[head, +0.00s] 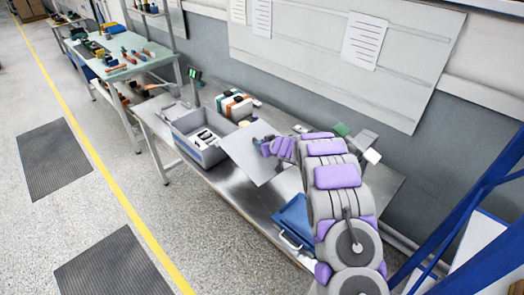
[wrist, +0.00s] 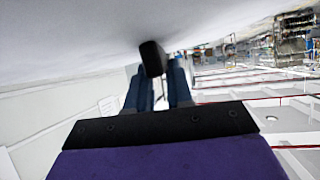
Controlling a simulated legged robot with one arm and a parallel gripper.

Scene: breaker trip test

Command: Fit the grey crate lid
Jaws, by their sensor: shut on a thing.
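The grey crate (head: 186,145) stands open on the metal bench, with white and dark items inside. The flat grey lid (head: 247,158) is off the crate, held up over the bench at its right, its left edge close to or overlapping the crate's right end in the picture. My gripper (head: 263,143) is shut on the lid's black knob (wrist: 152,58), which shows at the tips of the blue fingers (wrist: 158,88) in the wrist view. The lid's pale surface (wrist: 75,30) fills the top of that view. The gap between lid and bench cannot be told.
A row of binders or boxes (head: 234,103) stands behind the crate. A blue case (head: 296,218) lies on the bench to the right, below my arm. A second bench (head: 125,68) with tools is at the back left. A blue frame (head: 470,210) stands at the far right.

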